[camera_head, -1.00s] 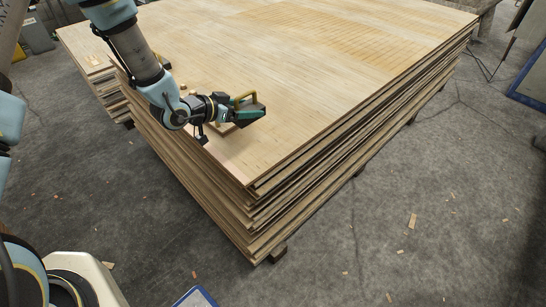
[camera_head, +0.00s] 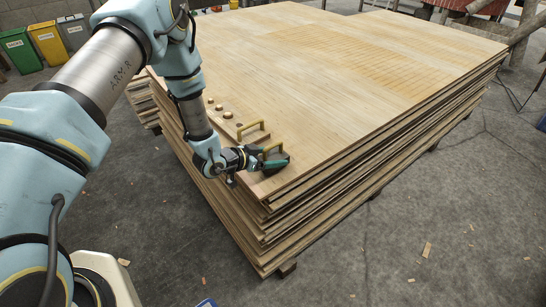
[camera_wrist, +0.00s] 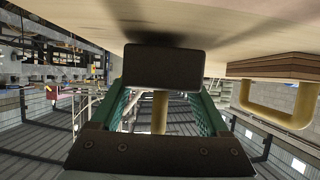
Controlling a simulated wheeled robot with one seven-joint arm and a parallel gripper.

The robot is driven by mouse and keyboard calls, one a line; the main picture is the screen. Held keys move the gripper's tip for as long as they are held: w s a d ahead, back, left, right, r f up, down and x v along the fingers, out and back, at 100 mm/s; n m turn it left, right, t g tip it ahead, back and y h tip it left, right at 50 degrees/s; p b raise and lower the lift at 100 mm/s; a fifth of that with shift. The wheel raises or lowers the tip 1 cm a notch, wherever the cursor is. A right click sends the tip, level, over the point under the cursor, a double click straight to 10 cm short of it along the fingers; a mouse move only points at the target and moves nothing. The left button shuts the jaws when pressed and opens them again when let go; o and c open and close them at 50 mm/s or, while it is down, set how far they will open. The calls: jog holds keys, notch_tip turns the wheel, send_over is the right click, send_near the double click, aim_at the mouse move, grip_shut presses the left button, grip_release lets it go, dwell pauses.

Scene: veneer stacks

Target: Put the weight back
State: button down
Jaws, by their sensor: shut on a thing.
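A dark block-shaped weight (camera_wrist: 164,68) with a yellow handle (camera_head: 273,147) is at the near corner of the top veneer stack. My gripper (camera_head: 276,163) is shut on it, its green fingers on both sides of the block in the wrist view (camera_wrist: 163,100). The wrist view is upside down, with the veneer at the top. The weight is very close to the veneer, with a shadow there; I cannot tell whether it touches.
The large veneer stack (camera_head: 350,75) has a broad clear top. Beside the weight lies a wooden block with a yellow handle (camera_head: 252,128), also in the wrist view (camera_wrist: 275,68). Several brass knobs (camera_head: 228,115) stand behind it. Coloured bins (camera_head: 47,42) stand far left.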

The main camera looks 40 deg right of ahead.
jog(key=shift+f, duration=0.3)
jog(key=shift+f, duration=0.1)
jog(key=shift+f, duration=0.15)
grip_release()
